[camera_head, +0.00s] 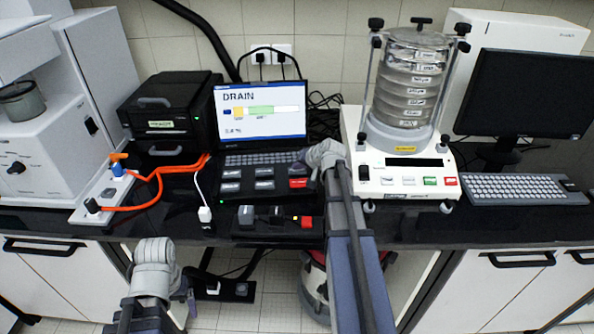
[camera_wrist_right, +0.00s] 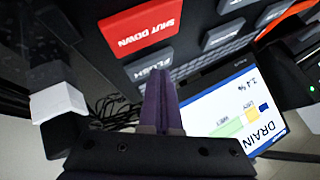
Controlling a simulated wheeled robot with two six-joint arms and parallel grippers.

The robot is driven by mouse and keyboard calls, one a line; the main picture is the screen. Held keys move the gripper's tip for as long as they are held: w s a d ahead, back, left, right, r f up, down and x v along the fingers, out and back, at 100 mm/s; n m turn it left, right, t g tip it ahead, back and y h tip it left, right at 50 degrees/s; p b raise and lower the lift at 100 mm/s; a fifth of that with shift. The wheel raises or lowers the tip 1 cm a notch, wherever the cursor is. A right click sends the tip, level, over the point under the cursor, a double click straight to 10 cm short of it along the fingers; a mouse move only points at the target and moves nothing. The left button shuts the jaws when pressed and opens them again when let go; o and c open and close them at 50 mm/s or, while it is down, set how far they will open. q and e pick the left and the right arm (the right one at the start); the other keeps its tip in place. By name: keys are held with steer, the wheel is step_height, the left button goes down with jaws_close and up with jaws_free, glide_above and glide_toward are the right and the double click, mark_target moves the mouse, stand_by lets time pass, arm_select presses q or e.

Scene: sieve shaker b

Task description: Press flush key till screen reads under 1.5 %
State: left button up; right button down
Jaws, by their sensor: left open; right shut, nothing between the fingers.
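The screen (camera_wrist_right: 235,118) also shows in the right wrist view, turned over. The flush key (camera_wrist_right: 149,63) is a grey key beside the red SHUT DOWN key (camera_wrist_right: 140,27). My right gripper (camera_wrist_right: 161,75) is shut and empty, its fingertips over the flush key; I cannot tell whether they touch it. In the head view, my right gripper (camera_head: 318,160) is largely hidden by its own wrist. My left gripper (camera_head: 187,296) is open, low in front of the bench.
The key panel (camera_head: 245,197) holds several grey keys. A second small box (camera_head: 270,220) with a red part lies in front. The sieve shaker (camera_head: 400,165) stands to the right, beside a keyboard (camera_head: 515,189). Orange tubes (camera_head: 155,190) run on the left.

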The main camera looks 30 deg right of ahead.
mark_target(299, 172)
steer(key=shift+r, duration=0.1)
stand_by(0.4)
steer(key=shift+r+p, duration=0.75)
steer(key=shift+p, duration=0.15)
step_height(299, 172, up, 5)
steer(key=p, duration=0.5)
steer(key=shift+f, duration=0.1)
stand_by(0.5)
